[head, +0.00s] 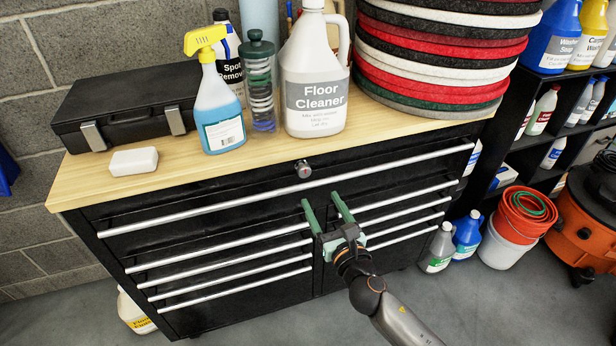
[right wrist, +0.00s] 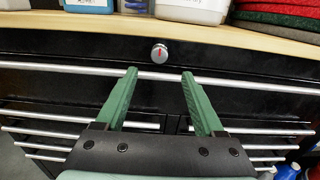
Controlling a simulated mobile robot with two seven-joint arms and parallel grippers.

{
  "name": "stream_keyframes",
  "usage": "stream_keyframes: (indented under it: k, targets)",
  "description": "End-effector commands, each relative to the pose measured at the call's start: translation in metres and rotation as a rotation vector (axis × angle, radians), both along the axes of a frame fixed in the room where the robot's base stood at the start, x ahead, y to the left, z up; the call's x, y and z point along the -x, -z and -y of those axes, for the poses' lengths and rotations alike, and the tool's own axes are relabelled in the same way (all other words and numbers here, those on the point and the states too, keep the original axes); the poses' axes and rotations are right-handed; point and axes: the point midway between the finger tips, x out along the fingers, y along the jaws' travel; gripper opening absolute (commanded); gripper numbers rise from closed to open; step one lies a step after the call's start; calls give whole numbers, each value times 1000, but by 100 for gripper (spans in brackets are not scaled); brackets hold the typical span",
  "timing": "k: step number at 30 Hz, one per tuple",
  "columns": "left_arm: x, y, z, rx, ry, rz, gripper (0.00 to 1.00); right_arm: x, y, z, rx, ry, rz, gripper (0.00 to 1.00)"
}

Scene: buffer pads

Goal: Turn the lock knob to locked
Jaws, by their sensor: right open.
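The lock knob (head: 303,169) is a small round silver knob on the black front of the cabinet's top drawer, just under the wooden top. In the right wrist view the knob (right wrist: 159,53) shows a red mark that stands roughly upright. My right gripper (head: 320,200) has two green fingers, spread open and empty. It is in front of the cabinet, below the knob and apart from it. In the right wrist view its fingertips (right wrist: 159,73) lie below and to either side of the knob. My left gripper is not in view.
The black drawer cabinet (head: 220,205) has long silver handles. On its wooden top (head: 215,165) stand a spray bottle (head: 218,105), a Floor Cleaner jug (head: 315,75), a black case (head: 125,105), a white bar (head: 134,161) and stacked pads (head: 435,60). An orange machine (head: 585,225) stands at the right.

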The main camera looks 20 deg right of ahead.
Motion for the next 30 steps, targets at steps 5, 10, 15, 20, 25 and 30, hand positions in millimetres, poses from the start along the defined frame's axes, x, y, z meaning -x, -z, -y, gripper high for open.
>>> stream_keyframes:
  k: [5,10,15,20,25,30]
  targets:
    - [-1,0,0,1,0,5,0,-37,-1,-1,-4,2,2,70]
    - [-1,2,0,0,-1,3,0,-68,0,-2,-5,2,0,70]
    - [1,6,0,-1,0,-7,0,-88,1,-3,-6,2,-1,70]
    - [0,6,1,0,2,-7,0,-97,1,-4,-7,0,-2,70]
    - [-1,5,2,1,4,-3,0,-98,0,-4,-7,0,-2,70]
    - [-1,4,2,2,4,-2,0,-98,0,-3,-7,0,-2,65]
